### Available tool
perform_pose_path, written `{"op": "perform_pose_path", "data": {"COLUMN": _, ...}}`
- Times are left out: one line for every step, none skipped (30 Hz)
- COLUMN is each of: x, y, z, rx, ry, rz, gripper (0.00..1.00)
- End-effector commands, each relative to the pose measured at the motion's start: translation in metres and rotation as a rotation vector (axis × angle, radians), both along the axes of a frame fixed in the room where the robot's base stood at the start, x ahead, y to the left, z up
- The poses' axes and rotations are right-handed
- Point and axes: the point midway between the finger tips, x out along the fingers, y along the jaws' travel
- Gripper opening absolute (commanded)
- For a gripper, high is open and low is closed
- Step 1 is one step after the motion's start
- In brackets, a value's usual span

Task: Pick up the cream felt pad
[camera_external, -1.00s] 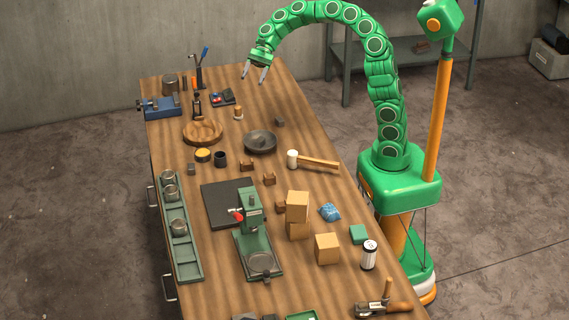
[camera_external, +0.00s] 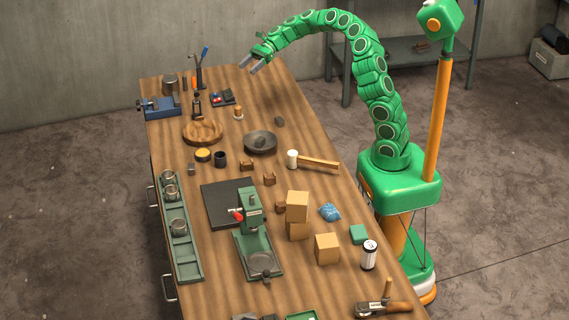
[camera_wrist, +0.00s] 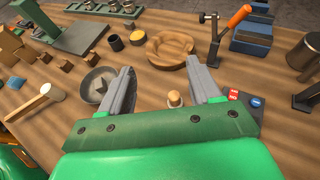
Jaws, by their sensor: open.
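I cannot pick out a cream felt pad with certainty. The nearest match is a small piece with a tan knob and a pale base (camera_external: 238,113), standing upright on the bench; it also shows in the wrist view (camera_wrist: 174,98), between and beyond my fingers. My gripper (camera_external: 249,66) is open and empty, held above the far part of the bench. In the wrist view its two grey fingers (camera_wrist: 165,80) are spread apart. A dark bowl (camera_external: 260,136) with a dark lump in it sits nearby; the left finger partly covers it in the wrist view.
A wooden dish (camera_external: 203,139), a black-and-red-blue tray (camera_external: 222,97) and a mallet (camera_external: 315,161) lie around. An upright tool (camera_wrist: 305,98) and a blue vise (camera_external: 160,107) stand at the far left end. Bare wood (camera_external: 275,95) lies along the far right.

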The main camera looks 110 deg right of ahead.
Motion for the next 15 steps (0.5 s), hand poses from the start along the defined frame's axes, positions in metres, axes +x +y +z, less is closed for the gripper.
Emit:
{"op": "perform_pose_path", "data": {"x": 0.000, "y": 0.000, "z": -0.009, "rx": 0.002, "ry": 0.000, "rz": 0.000, "gripper": 0.63}}
{"op": "perform_pose_path", "data": {"x": 0.000, "y": 0.000, "z": -0.015, "rx": 0.003, "ry": 0.000, "rz": 0.001, "gripper": 0.63}}
{"op": "perform_pose_path", "data": {"x": 0.000, "y": 0.000, "z": -0.022, "rx": 0.003, "ry": 0.000, "rz": 0.001, "gripper": 0.63}}
{"op": "perform_pose_path", "data": {"x": 0.000, "y": 0.000, "z": -0.028, "rx": 0.002, "ry": 0.000, "rz": 0.001, "gripper": 0.63}}
{"op": "perform_pose_path", "data": {"x": 0.000, "y": 0.000, "z": -0.033, "rx": 0.003, "ry": 0.000, "rz": 0.001, "gripper": 0.63}}
{"op": "perform_pose_path", "data": {"x": 0.000, "y": 0.000, "z": -0.042, "rx": 0.004, "ry": 0.000, "rz": 0.001, "gripper": 0.63}}
{"op": "perform_pose_path", "data": {"x": 0.000, "y": 0.000, "z": -0.049, "rx": 0.004, "ry": 0.000, "rz": 0.001, "gripper": 0.63}}
{"op": "perform_pose_path", "data": {"x": 0.000, "y": 0.000, "z": -0.055, "rx": 0.004, "ry": 0.001, "rz": 0.000, "gripper": 0.63}}
{"op": "perform_pose_path", "data": {"x": 0.000, "y": 0.001, "z": -0.064, "rx": 0.004, "ry": 0.001, "rz": 0.000, "gripper": 0.63}}
{"op": "perform_pose_path", "data": {"x": 0.000, "y": 0.001, "z": -0.070, "rx": 0.004, "ry": 0.002, "rz": 0.000, "gripper": 0.63}}
{"op": "perform_pose_path", "data": {"x": 0.000, "y": 0.001, "z": -0.078, "rx": 0.005, "ry": 0.003, "rz": 0.000, "gripper": 0.63}}
{"op": "perform_pose_path", "data": {"x": 0.000, "y": 0.001, "z": -0.087, "rx": 0.003, "ry": 0.002, "rz": 0.001, "gripper": 0.63}}
{"op": "perform_pose_path", "data": {"x": 0.000, "y": 0.001, "z": -0.094, "rx": 0.004, "ry": 0.002, "rz": 0.000, "gripper": 0.63}}
{"op": "perform_pose_path", "data": {"x": 0.000, "y": 0.001, "z": -0.101, "rx": 0.003, "ry": 0.002, "rz": 0.001, "gripper": 0.63}}
{"op": "perform_pose_path", "data": {"x": 0.000, "y": 0.001, "z": -0.113, "rx": 0.005, "ry": 0.002, "rz": 0.001, "gripper": 0.63}}
